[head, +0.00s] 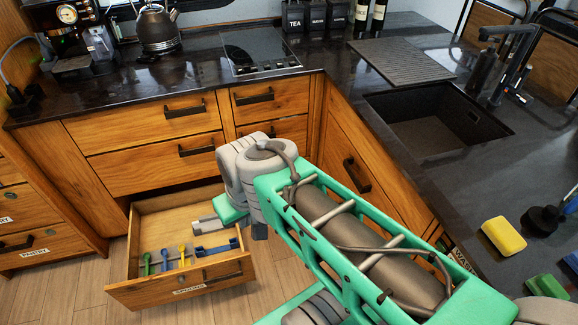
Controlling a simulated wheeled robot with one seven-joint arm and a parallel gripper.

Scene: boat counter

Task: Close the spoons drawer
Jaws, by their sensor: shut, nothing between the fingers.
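The spoons drawer (125,291) is a wooden drawer, pulled out, low in the cabinet at the left of the head view. Its front has a dark handle and a white label reading SPOONS. Inside it lie several spoons: a green one (147,263), a blue one (164,259), a yellow one (182,256) and more blue ones to the right. My gripper (200,226) points left over the right part of the open drawer, behind the drawer front. It is shut and empty. I cannot tell its height or whether it touches the drawer's side. My arm hides the area to the right.
Closed wooden drawers (155,160) stand above the open one. A label reading PANTRY is on a left cabinet (40,245). The dark counter (180,85) carries a kettle (157,28) and a hob. A sink (430,125) and yellow sponge (503,237) are on the right. Floor left of the drawer is clear.

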